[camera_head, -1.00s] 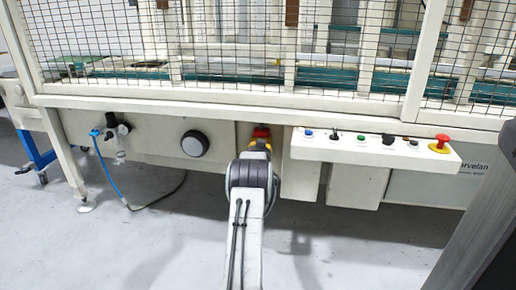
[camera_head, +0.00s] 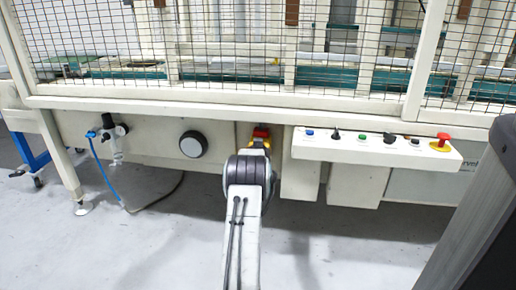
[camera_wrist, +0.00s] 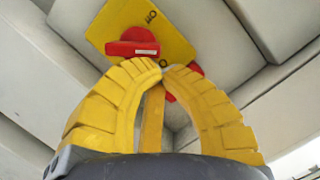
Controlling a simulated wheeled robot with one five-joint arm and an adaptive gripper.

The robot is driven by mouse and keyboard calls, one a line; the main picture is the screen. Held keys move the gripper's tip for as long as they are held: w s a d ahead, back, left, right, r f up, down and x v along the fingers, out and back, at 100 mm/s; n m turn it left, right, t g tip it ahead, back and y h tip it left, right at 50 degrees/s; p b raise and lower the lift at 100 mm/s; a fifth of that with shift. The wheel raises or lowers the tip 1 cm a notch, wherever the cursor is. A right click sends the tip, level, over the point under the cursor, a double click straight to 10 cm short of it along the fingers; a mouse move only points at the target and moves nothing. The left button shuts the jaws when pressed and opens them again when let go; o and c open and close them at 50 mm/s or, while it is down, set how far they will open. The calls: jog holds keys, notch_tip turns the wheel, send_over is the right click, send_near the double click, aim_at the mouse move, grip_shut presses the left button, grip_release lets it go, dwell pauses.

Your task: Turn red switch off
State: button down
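The red switch (camera_head: 261,132) sits on a yellow plate on the machine's front, just beyond the end of my arm in the head view. In the wrist view the red switch (camera_wrist: 132,48) shows as a red bar to the left, with more red behind my fingers. My gripper (camera_wrist: 165,68) has two yellow ribbed fingers whose tips meet in front of the switch. Nothing shows held between the tips. Whether they touch the switch I cannot tell. My arm hides most of the gripper in the head view.
A control box (camera_head: 320,152) with several buttons juts out to the right, with a red emergency knob (camera_head: 441,142) at its end. A round black dial (camera_head: 194,144) and a blue hose (camera_head: 106,178) are to the left. The grey floor in front is clear.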

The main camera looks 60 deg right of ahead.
jog(key=shift+w+a+f, duration=0.1)
jog(key=shift+w+f, duration=0.05)
dwell(0.8)
jog(key=shift+w+a+n, duration=0.1)
jog(key=shift+w+n, duration=0.2)
jog(key=shift+w, duration=0.25)
dwell(0.7)
jog(key=shift+w+a+f, duration=0.1)
jog(key=shift+w+f, duration=0.2)
jog(key=shift+w, duration=0.15)
dwell(0.3)
jog(key=shift+s+a, duration=0.1)
dwell(0.4)
jog(key=v, duration=1.1)
jog(key=shift+a+r, duration=0.2)
jog(key=shift+a, duration=0.1)
jog(key=shift+s, duration=0.15)
